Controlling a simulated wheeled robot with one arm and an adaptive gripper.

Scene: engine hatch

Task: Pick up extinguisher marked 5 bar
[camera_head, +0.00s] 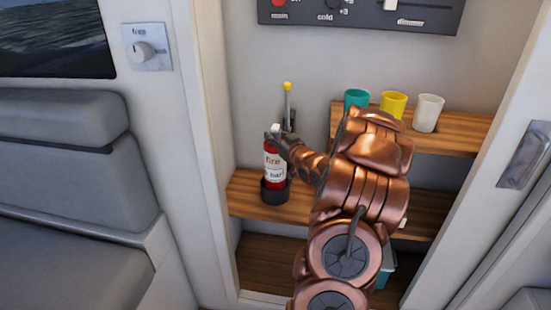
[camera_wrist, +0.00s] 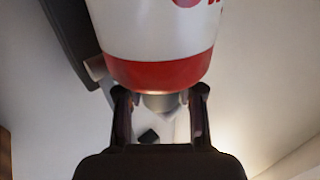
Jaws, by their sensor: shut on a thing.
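The red extinguisher (camera_head: 272,172) stands upright with its lower end in a black round holder (camera_head: 274,193) on the left of the wooden shelf. Its white label shows "fire" and "bar"; the number is too small to read for sure. My gripper (camera_head: 277,133) is shut on the extinguisher near its top. In the wrist view the extinguisher's red and white body (camera_wrist: 158,40) fills the upper middle, and the fingers of my gripper (camera_wrist: 160,102) are on either side of its narrow neck. My arm hides part of the shelf to the right.
A yellow-topped lever (camera_head: 287,88) rises behind the extinguisher. Teal (camera_head: 356,98), yellow (camera_head: 393,105) and white (camera_head: 429,113) cups sit on the upper right shelf. A teal container (camera_head: 388,268) shows low behind my arm. White frame posts (camera_head: 205,100) bound the alcove; a grey seat (camera_head: 70,170) is left.

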